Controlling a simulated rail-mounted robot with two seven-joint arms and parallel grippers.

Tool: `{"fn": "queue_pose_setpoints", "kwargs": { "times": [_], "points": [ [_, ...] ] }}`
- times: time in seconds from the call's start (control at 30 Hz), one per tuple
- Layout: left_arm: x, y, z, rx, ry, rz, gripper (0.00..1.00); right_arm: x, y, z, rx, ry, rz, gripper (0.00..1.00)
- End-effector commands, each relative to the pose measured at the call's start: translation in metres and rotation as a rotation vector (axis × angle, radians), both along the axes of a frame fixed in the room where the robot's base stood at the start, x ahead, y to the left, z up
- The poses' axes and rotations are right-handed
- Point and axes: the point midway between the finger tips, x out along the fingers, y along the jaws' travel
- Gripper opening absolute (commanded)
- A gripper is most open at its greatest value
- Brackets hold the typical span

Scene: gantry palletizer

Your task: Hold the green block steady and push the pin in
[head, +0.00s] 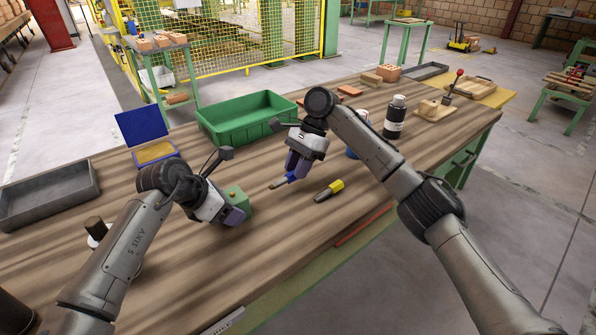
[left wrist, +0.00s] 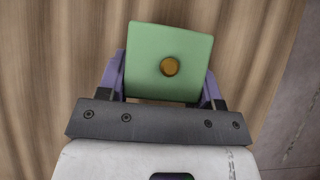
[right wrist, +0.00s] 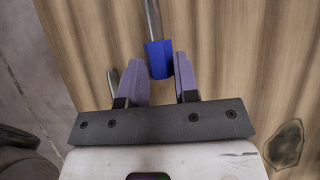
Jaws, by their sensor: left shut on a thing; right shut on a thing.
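The green block (head: 238,201) is on the wooden table, with my left gripper (head: 234,214) shut around its sides. The left wrist view shows the block (left wrist: 145,80) between the two purple fingers. A round brass-coloured pin (left wrist: 170,67) shows on the block's face; in the head view it stands slightly proud (head: 232,194). How deep it sits cannot be told. My right gripper (head: 295,172) is shut on a tool with a blue handle (right wrist: 158,60) and a metal shaft (right wrist: 153,18). The tool is to the right of the block and apart from it.
A yellow-and-black tool (head: 329,191) lies right of the right gripper. A green bin (head: 247,121) stands behind, with a blue box (head: 152,152) and a grey tray (head: 46,194) to the left. A dark bottle (head: 395,117) stands at right.

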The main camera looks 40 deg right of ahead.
Motion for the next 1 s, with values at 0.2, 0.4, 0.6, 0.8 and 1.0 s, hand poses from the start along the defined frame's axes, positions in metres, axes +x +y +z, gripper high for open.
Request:
{"fn": "queue_pose_setpoints", "kwargs": {
  "times": [0.2, 0.4, 0.6, 0.8, 1.0],
  "points": [
    [0.000, 0.000, 0.001, -0.001, -0.001, -0.001, 0.41, 0.004, -0.004, -0.003, 0.000, 0.002, -0.014, 0.05],
    [0.000, 0.000, 0.001, -0.001, -0.001, -0.001, 0.41, 0.004, -0.004, -0.003, 0.000, 0.002, -0.013, 0.05],
    [0.000, 0.000, 0.001, -0.001, 0.000, 0.000, 0.41, 0.004, -0.003, -0.003, 0.007, 0.010, -0.011, 0.05],
    [0.000, 0.000, 0.001, -0.001, -0.001, -0.001, 0.41, 0.004, 0.012, -0.003, 0.006, 0.007, -0.009, 0.05],
    [0.000, 0.000, 0.001, -0.001, 0.000, 0.000, 0.41, 0.005, 0.028, -0.002, 0.007, 0.007, -0.010, 0.05]
  ]
}}
